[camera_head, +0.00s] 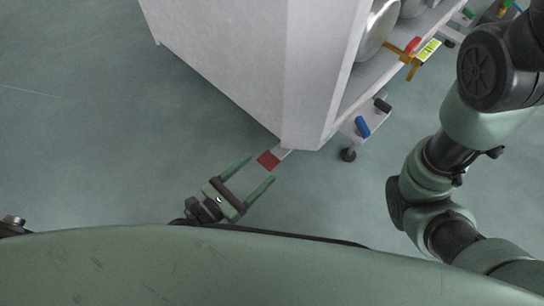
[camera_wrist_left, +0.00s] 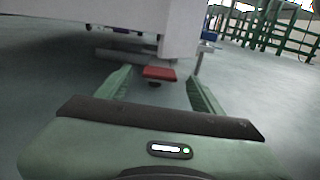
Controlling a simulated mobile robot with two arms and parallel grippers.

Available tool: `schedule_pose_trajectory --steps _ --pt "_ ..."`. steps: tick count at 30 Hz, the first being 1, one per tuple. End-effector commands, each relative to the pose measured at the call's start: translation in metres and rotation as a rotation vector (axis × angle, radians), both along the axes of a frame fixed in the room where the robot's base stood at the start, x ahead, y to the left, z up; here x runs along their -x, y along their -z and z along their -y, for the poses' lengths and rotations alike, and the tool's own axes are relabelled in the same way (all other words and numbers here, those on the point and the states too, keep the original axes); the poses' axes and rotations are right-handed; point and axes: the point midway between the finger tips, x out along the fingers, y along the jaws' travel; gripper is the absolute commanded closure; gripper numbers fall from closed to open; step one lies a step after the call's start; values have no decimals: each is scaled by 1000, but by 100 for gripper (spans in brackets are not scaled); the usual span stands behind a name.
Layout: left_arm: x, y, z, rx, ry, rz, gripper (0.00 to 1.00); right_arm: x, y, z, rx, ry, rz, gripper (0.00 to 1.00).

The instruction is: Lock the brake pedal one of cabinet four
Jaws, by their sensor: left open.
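The brake pedal is a flat red plate (camera_head: 268,160) on a short pale bar coming out from under the near corner of the white cabinet (camera_head: 225,55). In the left wrist view the red pedal (camera_wrist_left: 159,73) is straight ahead, low under the cabinet edge (camera_wrist_left: 182,28). My left gripper (camera_head: 261,170) is open and empty. Its two green fingers point at the pedal, one on each side, with the pedal around the tip line. I cannot tell whether a finger touches it. My right arm shows at the right, but its gripper is out of view.
A blue pedal (camera_head: 362,127) and a black pedal (camera_head: 382,105) are on the cabinet's right side, near a dark round foot (camera_head: 348,155). An orange valve handle (camera_head: 406,57) and metal cylinders (camera_head: 377,30) are above. The floor left of the cabinet is clear.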

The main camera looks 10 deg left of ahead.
Motion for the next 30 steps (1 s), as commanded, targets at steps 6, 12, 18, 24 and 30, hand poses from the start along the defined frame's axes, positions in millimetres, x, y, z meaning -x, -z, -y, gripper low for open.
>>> schedule_pose_trajectory --steps 6,12,18,24,30 --pt "-29 2 21 5 -2 1 33 0 17 0 0 0 0 64" --pt "-40 1 30 2 -1 -2 33 0 21 0 0 0 -1 64" --pt "-42 0 30 2 -1 -2 33 0 20 0 0 0 0 64" --pt "-41 0 30 2 -1 -2 72 0 20 0 1 0 0 64" --pt "-41 0 30 2 -1 -2 100 0 20 0 1 0 0 64"
